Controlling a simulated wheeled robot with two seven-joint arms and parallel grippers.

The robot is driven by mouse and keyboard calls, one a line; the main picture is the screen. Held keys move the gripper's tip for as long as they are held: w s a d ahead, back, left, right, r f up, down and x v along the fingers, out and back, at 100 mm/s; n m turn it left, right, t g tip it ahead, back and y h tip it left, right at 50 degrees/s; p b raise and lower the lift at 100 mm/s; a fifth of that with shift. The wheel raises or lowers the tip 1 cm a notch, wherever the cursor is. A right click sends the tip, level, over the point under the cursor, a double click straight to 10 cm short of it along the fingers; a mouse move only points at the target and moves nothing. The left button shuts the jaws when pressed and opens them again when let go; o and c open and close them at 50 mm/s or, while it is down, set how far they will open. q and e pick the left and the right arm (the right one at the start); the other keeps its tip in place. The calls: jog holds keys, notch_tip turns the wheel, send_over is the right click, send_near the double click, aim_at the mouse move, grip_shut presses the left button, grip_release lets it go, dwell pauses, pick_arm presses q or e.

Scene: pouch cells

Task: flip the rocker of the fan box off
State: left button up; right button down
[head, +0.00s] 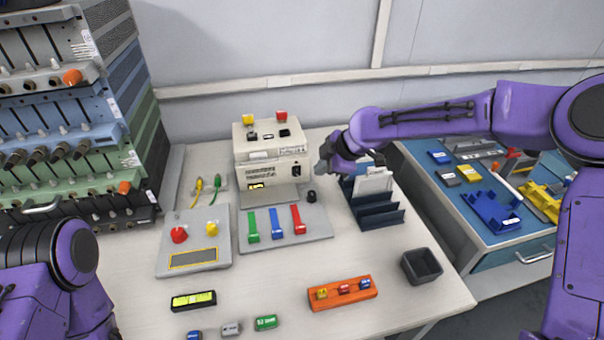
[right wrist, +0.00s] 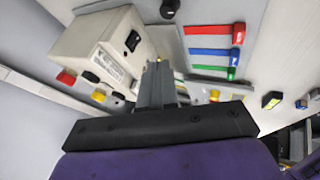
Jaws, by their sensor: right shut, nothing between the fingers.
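The cream box (head: 258,148), which I take as the fan box, stands at the back of the table with red and yellow terminals on top. A black rocker (head: 296,170) sits at the right of its front face; it also shows in the right wrist view (right wrist: 132,41). I cannot tell which way the rocker is tipped. My right gripper (head: 321,167) is shut and empty, just right of the box. In the right wrist view its fingers (right wrist: 157,68) are beside the box face, seemingly apart from the rocker. My left gripper is out of view; only its arm shows.
A black knob (head: 311,196) stands before the box. Green, blue and red bars lie on a grey plate (head: 310,238). A dark rack (head: 376,216) stands close right of my right gripper. A stacked instrument tower (head: 75,120) is at left.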

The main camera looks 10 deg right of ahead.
aim_at(297, 172)
jog(key=p+x, duration=0.1)
jog(key=x, duration=0.7)
jog(key=shift+w+a+f, duration=0.1)
jog(key=shift+w+f, duration=0.05)
jog(key=shift+f, duration=0.1)
jog(key=w, duration=0.1)
jog(key=w+f, duration=0.1)
jog(key=w, duration=0.1)
jog(key=shift+w+a+f+p, duration=0.15)
jog(key=shift+w+a+p, duration=0.1)
jog(key=shift+p, duration=0.15)
jog(key=shift+w+f, duration=0.1)
jog(key=shift+w, duration=0.4)
